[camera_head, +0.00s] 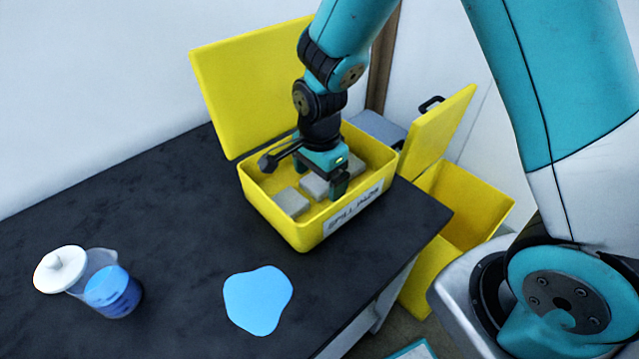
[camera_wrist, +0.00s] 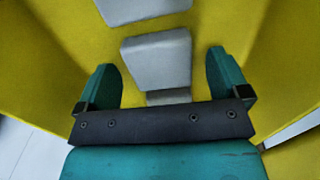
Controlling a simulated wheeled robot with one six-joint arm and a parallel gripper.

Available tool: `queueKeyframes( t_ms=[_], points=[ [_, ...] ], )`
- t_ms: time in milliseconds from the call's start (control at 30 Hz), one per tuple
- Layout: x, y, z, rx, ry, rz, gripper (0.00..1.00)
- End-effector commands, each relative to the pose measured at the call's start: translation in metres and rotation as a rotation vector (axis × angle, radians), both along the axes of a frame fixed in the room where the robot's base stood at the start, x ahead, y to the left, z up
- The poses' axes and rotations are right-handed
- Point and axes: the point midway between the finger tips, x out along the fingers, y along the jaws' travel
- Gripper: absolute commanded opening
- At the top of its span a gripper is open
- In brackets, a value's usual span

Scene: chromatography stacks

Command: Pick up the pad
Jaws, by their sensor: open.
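Several grey pads lie in the open yellow spill box on the dark table. In the head view a left pad (camera_head: 291,204) shows clear of my gripper and a middle pad (camera_head: 314,187) is partly covered by it. My gripper (camera_head: 326,180) is down inside the yellow box (camera_head: 290,236), its jaws open. In the wrist view one pad (camera_wrist: 158,64) sits between the two spread fingers (camera_wrist: 163,80), with a gap on each side. Another pad (camera_wrist: 140,9) lies beyond it, and part of a third (camera_wrist: 168,96) shows nearer the palm.
The box's yellow lid (camera_head: 240,85) stands open behind. A blue puddle (camera_head: 258,300) lies on the black table (camera_head: 180,220). A yellow bin (camera_head: 465,205) stands open beyond the table's right edge.

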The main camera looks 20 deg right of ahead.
Motion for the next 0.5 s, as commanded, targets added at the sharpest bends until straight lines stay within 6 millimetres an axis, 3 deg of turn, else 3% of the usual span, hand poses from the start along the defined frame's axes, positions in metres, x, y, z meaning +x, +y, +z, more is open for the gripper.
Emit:
queueKeyframes(
  t_ms=[267, 500],
  points=[
    [0.0002, 0.0002, -0.0044, 0.000, -0.001, 0.000, 0.94],
    [0.0002, 0.0001, -0.0042, 0.000, -0.001, 0.000, 0.41]
  ],
)
